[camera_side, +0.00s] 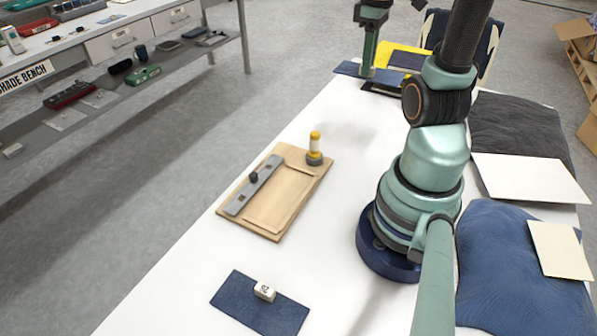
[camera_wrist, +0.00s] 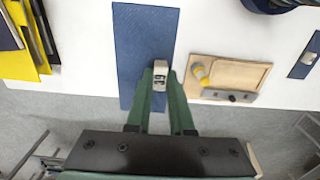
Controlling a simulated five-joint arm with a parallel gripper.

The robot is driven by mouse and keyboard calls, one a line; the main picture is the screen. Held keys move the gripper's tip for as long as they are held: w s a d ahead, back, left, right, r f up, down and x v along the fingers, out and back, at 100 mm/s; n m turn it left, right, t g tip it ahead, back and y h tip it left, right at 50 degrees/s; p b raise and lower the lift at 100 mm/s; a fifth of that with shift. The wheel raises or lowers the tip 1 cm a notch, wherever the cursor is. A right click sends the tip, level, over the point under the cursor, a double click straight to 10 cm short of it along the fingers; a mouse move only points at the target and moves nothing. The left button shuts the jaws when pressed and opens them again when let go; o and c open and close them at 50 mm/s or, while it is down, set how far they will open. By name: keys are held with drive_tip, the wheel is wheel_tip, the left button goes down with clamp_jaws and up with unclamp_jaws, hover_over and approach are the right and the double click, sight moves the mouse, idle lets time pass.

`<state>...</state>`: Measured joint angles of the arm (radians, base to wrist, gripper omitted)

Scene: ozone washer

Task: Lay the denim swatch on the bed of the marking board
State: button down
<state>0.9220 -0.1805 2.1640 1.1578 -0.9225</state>
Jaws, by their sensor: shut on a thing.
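A dark blue denim swatch (camera_wrist: 147,35) with a small pale marked block (camera_wrist: 160,75) on it hangs from my gripper (camera_wrist: 160,84), whose fingers are shut on the block. In the side view my gripper (camera_side: 367,74) holds this swatch (camera_side: 348,69) apparently above the table's far end, partly hidden by the arm. The wooden marking board (camera_side: 278,196) lies mid-table with a bare pale bed, a grey metal bar with a dark knob along its left side and a yellow-topped post at its far corner. It also shows in the wrist view (camera_wrist: 232,76), right of the gripper.
A second denim swatch (camera_side: 240,290) with a white block lies at the table's near end. A yellow sheet (camera_side: 398,55) and dark items lie at the far end. Fabric piles (camera_side: 520,270) and pale sheets are on the right. The white table (camera_side: 335,110) is clear between gripper and board.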

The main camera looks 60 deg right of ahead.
drive_tip(key=shift+r, duration=0.1)
drive_tip(key=shift+r, duration=0.15)
wheel_tip(320, 180, down, 20)
drive_tip(key=shift+f, duration=0.1)
idle(0.7)
drive_tip(key=c, duration=0.8)
unclamp_jaws()
drive_tip(key=shift+f, duration=0.1)
